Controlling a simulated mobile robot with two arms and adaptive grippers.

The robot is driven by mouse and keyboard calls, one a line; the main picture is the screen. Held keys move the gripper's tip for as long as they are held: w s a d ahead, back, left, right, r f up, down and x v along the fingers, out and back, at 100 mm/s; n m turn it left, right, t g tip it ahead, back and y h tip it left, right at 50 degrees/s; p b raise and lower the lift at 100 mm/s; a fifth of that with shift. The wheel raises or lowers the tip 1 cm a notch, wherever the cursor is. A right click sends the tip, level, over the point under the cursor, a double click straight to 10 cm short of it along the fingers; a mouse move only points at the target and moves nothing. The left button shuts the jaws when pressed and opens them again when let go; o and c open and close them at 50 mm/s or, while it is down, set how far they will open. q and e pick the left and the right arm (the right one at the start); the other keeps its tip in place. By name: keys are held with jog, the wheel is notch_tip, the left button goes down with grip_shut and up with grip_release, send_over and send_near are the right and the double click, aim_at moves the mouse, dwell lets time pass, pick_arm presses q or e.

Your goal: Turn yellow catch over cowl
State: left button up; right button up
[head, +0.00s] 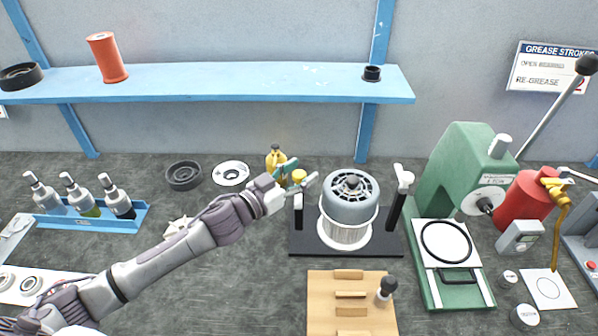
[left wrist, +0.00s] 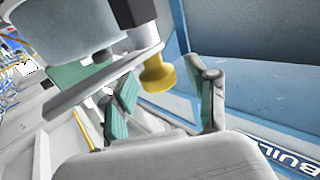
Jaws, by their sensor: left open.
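The yellow catch (head: 299,175) stands at the left post of the black blower stand, beside the cowl. My left gripper (head: 297,177) is open, with one fingertip on either side of the catch in the head view. In the left wrist view the yellow catch (left wrist: 157,76) shows between the two teal-padded fingers (left wrist: 165,103); I cannot tell whether they touch it. The ribbed grey cowl (head: 350,202) sits upright in the middle of the stand, and part of it shows in the left wrist view (left wrist: 60,27). My right gripper is not in view.
A white-topped catch (head: 403,178) stands on the right post. A yellow bottle-like object (head: 275,157) is close behind my left gripper. A wooden block (head: 350,310) with slats lies in front of the stand. A green press (head: 462,165) stands at right.

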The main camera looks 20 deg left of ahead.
pick_arm(q)
grip_shut()
